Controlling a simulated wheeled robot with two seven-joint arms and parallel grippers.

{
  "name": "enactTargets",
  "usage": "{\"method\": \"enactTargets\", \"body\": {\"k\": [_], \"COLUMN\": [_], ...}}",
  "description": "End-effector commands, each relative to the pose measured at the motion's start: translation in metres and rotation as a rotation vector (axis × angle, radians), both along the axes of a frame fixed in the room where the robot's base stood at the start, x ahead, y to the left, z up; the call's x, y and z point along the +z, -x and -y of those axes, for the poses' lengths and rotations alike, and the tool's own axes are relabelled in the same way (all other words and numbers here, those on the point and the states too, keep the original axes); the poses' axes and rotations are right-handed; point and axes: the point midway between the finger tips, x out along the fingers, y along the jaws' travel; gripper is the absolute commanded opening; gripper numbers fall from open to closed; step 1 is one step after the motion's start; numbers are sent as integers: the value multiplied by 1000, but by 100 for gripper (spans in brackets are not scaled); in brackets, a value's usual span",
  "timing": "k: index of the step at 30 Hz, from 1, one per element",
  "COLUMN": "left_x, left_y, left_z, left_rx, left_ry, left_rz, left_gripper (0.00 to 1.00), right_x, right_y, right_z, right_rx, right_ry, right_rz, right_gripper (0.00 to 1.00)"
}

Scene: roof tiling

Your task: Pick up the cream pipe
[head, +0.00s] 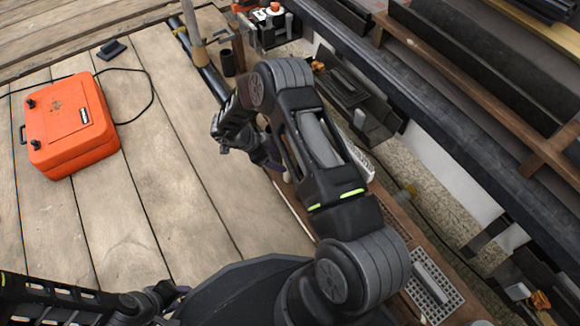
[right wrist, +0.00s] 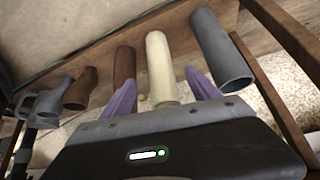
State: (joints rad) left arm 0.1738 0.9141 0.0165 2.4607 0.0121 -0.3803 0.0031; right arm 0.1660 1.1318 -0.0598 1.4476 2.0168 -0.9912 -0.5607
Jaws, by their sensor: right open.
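The cream pipe (right wrist: 160,68) lies on a brown wooden surface in the right wrist view. My right gripper (right wrist: 161,82) is open, with its purple fingers on either side of the cream pipe's near end. I cannot tell whether the fingers touch it. A brown pipe (right wrist: 124,66) lies just left, partly behind the left finger. A larger grey pipe (right wrist: 221,50) lies to the right. In the head view my right arm hides most of this spot. My left gripper (head: 170,294) is at the lower left of the head view, away from the pipes; its jaws are unclear.
Wooden rails stand at the right.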

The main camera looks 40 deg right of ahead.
Motion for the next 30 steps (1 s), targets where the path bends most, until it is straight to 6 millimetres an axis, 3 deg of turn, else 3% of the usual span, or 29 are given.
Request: {"method": "enactTargets", "body": {"k": [11, 14, 30], "left_x": [-15, -24, -22], "left_y": [-2, -4, -4], "left_z": [-1, -1, -1], "left_rx": [1, 2, 3], "left_ry": [2, 4, 4], "left_rz": [1, 2, 2], "left_gripper": [36, 36, 36], "right_x": [-2, -12, -10], "right_y": [14, 15, 16], "right_z": [45, 48, 49], "right_rx": [-3, -1, 0], "right_ry": [1, 1, 0], "right_rz": [1, -1, 0], "right_gripper": [70, 70, 70]}}
